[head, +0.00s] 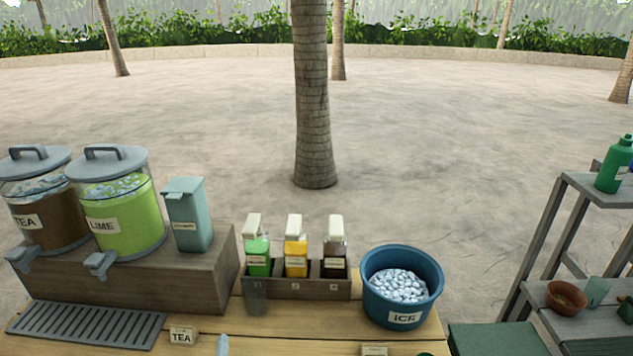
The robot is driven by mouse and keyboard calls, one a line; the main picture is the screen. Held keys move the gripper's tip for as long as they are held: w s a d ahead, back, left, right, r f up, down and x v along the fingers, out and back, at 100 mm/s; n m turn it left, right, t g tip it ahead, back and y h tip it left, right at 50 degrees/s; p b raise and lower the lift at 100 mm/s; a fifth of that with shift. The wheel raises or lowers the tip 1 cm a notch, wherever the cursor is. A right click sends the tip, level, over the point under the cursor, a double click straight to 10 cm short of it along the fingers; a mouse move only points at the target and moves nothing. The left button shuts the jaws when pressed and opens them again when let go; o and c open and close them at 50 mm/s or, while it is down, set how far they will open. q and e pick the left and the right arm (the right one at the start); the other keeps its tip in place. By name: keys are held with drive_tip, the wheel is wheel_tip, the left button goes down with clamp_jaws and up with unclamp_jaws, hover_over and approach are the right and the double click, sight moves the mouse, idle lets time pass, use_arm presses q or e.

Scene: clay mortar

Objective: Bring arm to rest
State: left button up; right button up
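Neither of my grippers shows in the head view, and no arm of mine is clearly visible. A small reddish-brown clay bowl (566,298) sits on the lower shelf of the grey rack at the right. A small teal cup (597,292) stands just to its right. A pale blue object (222,345) pokes up at the bottom edge; most of it is cut off, so I cannot tell what it is.
The wooden counter (215,325) holds TEA (40,225) and LIME (130,218) dispensers on a wooden box, a bottle rack (300,288), and a blue ICE tub (403,285). A grey shelf rack (548,235) stands at right. A palm trunk (313,100) rises behind.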

use_arm(q)
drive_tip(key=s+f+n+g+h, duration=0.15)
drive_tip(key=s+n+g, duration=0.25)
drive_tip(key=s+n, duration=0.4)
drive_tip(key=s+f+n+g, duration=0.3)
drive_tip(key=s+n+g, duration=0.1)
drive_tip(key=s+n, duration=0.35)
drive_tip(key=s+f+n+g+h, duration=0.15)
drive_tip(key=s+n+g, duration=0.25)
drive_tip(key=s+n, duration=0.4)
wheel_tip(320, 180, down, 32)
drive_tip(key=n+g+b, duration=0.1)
drive_tip(key=b, duration=0.1)
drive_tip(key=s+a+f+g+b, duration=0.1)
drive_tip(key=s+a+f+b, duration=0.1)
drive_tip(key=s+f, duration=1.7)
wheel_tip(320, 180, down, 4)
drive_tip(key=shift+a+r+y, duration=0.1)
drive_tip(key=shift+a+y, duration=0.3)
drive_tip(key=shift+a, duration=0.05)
